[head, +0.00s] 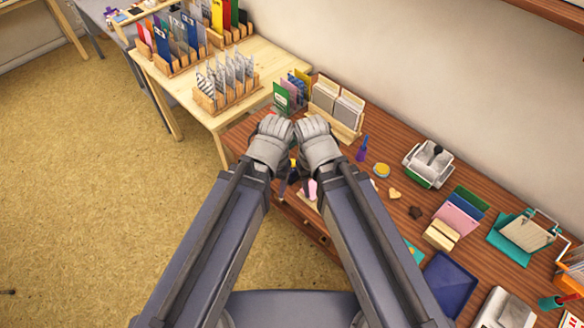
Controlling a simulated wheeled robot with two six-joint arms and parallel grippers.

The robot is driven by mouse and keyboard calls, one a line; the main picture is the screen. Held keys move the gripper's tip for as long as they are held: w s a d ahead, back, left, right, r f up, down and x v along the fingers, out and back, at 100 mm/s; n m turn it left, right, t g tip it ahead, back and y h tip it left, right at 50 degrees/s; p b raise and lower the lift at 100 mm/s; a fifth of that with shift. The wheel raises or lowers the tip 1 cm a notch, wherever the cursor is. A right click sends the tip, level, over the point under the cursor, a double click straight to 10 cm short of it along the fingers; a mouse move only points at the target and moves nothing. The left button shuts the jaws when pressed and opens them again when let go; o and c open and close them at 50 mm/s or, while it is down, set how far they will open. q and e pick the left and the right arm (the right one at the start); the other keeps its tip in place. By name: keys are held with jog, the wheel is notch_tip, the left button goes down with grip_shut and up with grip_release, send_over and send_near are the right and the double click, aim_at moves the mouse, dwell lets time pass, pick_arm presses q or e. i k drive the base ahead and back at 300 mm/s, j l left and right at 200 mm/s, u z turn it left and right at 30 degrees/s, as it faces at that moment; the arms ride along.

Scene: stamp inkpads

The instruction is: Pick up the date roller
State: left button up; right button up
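My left gripper (274,128) and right gripper (313,127) are side by side, close together, over the left end of the brown wooden table (380,218). Their fingertips point away from the camera, and I cannot tell whether either is open or shut. I cannot pick out the date roller with certainty. A small upright purple item (362,148) stands to the right of my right gripper, apart from it. Small dark, yellow and pink items (312,190) show partly below the grippers, mostly hidden by my forearms.
A grey device (428,163), yellow round item (381,170), wooden heart (394,193), card holder (338,108), blue tray (449,284) and teal stand (524,237) occupy the table. A pale table (188,98) with card racks is at upper left. Open floor (90,210) lies left.

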aim_at(293, 173)
jog(key=k+l+z, duration=0.1)
jog(key=z, duration=0.4)
jog(key=i+j, duration=0.1)
jog(key=j, duration=0.2)
jog(key=i+j, duration=0.1)
jog(key=j, duration=0.2)
jog(key=i+j, duration=0.1)
jog(key=j, duration=0.2)
jog(key=j+z, duration=0.2)
jog(key=j, duration=0.25)
jog(key=j+z, duration=0.15)
jog(key=j, duration=0.25)
jog(key=k+j+z, duration=0.2)
jog(key=j, duration=0.25)
jog(key=j+z, duration=0.15)
jog(key=j, duration=0.25)
jog(key=k+j+z, duration=0.2)
jog(key=j, duration=0.25)
jog(key=j+z, duration=0.15)
jog(key=j, duration=0.25)
